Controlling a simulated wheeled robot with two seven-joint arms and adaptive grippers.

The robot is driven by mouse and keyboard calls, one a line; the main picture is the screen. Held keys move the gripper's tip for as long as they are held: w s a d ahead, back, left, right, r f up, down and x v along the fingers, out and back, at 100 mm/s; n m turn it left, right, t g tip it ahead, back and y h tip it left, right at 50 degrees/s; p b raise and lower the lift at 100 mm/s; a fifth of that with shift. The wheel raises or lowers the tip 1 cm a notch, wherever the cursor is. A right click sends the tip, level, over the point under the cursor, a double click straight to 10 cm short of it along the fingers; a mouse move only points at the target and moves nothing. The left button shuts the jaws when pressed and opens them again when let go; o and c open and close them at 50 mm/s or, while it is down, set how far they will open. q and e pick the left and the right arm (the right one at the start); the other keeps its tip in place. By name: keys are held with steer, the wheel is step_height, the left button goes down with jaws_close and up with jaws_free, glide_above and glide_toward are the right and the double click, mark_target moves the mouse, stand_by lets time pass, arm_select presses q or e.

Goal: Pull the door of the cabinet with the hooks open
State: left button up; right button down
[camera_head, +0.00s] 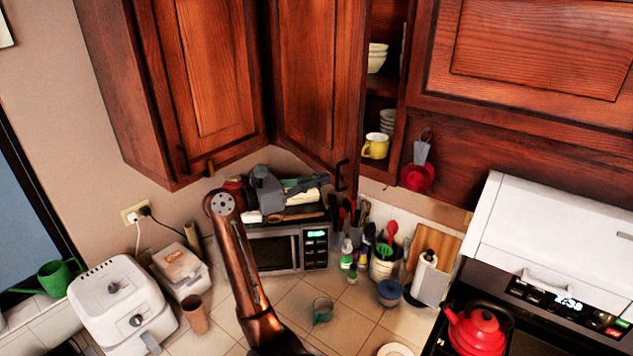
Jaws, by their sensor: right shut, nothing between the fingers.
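The cabinet door (318,85) in the middle stands well open, with its dark handle (342,176) at the lower right corner. Through the gap show white bowls (377,58) and a yellow mug (376,147) on shelves. Red and grey utensils (418,172) hang from a hook just right of this opening; no other hooks are clear. My copper right arm stands in front of the microwave, below and left of the handle. My right gripper (280,340) is the dark end at the bottom edge, shut and empty, its fingertips hard to make out. My left gripper is out of view.
A closed cabinet (215,75) adjoins on the left, another (540,45) on the right. A microwave (285,250) with items on top stands below the door. An air fryer (122,300), a green cup (322,310) and a red kettle (476,330) stand around the counter.

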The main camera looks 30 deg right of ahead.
steer(key=c, duration=2.5)
jaws_free()
steer(key=shift+s+a, duration=0.1)
steer(key=o, duration=0.4)
steer(key=a, duration=0.8)
steer(key=w+a, duration=0.1)
steer(key=a, duration=0.3)
steer(key=shift+w, duration=0.1)
